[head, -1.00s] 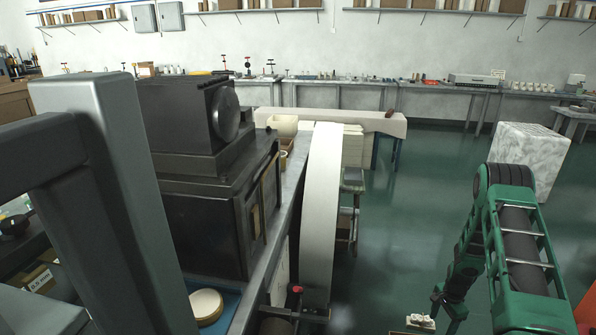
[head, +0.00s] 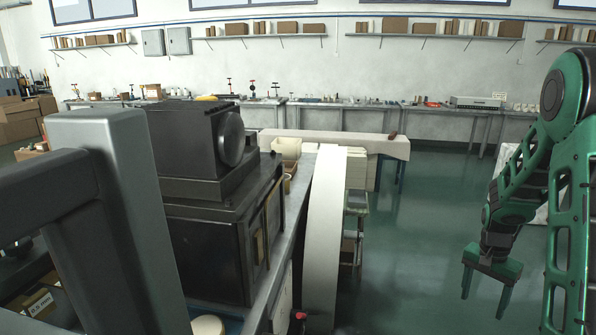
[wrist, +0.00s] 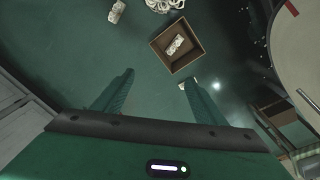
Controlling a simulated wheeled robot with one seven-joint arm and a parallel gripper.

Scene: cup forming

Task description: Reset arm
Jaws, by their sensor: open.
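My green arm (head: 570,190) stands at the right of the head view, bent, with its forearm hanging down. My gripper (head: 487,289) points downward over the green floor, clear of the bench and the machine. Its two fingers are apart with nothing between them. The wrist view also shows my gripper (wrist: 158,98) open and empty, with the floor beyond the fingertips.
A black machine (head: 210,220) stands on the bench at left, beside a tall white curved panel (head: 325,240). In the wrist view a brown open box (wrist: 175,62) holds a pale piece (wrist: 176,44), and another pale piece (wrist: 116,12) lies outside. Open floor (head: 420,230) lies centre right.

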